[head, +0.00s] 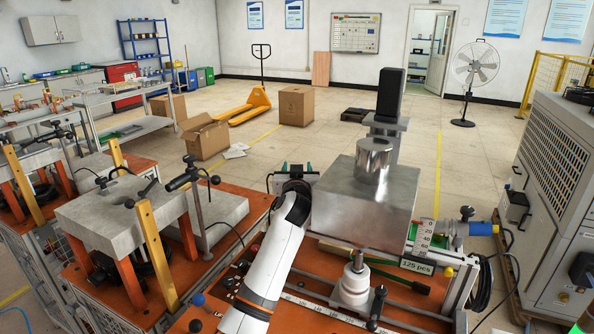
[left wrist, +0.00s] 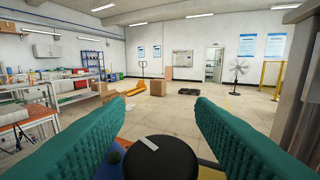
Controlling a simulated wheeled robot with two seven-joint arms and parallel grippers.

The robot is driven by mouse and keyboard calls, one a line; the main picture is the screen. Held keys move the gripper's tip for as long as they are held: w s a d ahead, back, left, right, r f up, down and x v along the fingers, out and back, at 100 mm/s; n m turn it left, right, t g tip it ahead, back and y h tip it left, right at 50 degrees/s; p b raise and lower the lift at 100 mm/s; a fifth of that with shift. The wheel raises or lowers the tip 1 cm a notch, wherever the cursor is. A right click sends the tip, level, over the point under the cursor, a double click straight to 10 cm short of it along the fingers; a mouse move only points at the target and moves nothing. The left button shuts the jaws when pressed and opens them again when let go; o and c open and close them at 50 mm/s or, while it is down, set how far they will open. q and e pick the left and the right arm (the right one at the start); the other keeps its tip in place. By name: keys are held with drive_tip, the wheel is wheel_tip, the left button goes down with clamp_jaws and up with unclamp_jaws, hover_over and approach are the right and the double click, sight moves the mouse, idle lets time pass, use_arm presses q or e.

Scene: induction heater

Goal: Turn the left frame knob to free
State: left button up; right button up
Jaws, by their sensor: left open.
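My left gripper (head: 297,172) is open, with its teal ribbed fingers spread apart beside the left side of the large metal block. In the left wrist view the open fingers (left wrist: 160,112) frame a black round knob (left wrist: 155,162) at the bottom centre. The knob has a white pointer bar on its face, tilted slightly down to the right. Gaps show between the knob and both fingers, and its lower part is cut off by the picture edge. In the head view I cannot make out this knob behind my left wrist. My right gripper is not in view.
The metal block (head: 365,208) with a cylinder (head: 374,158) on top stands right of my left arm. Another bench fixture with a grey slab (head: 100,217) is at left. Open floor lies beyond.

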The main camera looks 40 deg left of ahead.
use_arm(q)
wheel_tip(320, 180, up, 10)
drive_tip(key=b, duration=0.1)
idle(0.4)
